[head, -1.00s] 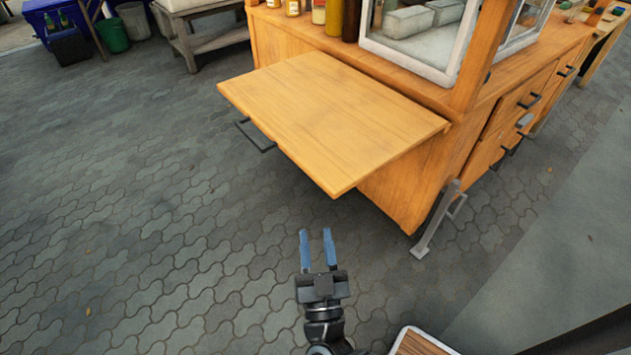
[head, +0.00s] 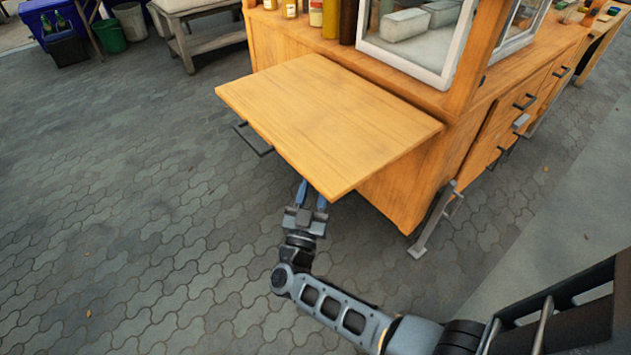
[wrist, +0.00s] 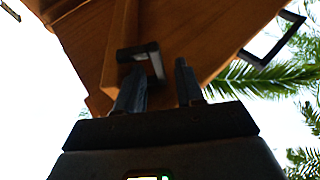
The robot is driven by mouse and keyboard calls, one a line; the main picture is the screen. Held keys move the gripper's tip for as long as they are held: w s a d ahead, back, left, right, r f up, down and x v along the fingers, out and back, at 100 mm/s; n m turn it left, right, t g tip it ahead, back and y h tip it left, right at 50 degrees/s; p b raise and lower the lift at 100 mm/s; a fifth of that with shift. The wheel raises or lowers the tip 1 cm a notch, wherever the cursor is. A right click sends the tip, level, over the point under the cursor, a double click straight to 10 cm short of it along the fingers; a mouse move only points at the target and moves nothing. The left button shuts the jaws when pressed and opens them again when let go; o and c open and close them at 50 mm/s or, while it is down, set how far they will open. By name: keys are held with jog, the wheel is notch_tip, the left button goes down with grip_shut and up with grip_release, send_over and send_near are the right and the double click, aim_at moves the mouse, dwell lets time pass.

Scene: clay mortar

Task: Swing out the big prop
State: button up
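My gripper (head: 312,196) is just under the near corner of the flat wooden leaf (head: 325,115), which sticks out level from the cart; its fingertips are partly hidden by the leaf in the head view. In the wrist view my gripper (wrist: 157,82) points up at the wooden underside, with its two dark fingers apart. A dark angular handle (wrist: 138,52) on a wooden piece, which may be the big prop, shows at the fingertips, partly between them. I cannot tell whether they touch it. The prop is hidden in the head view.
Another dark handle (head: 253,140) juts out below the leaf's left edge and also shows in the wrist view (wrist: 272,40). A grey metal leg (head: 432,228) stands at the cart's (head: 408,185) near corner. The paving (head: 110,220) at left is clear.

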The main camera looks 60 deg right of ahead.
jog(key=shift+w+d+r, duration=0.15)
jog(key=shift+d, duration=0.25)
jog(key=shift+c, duration=0.2)
grip_shut()
dwell(1.0)
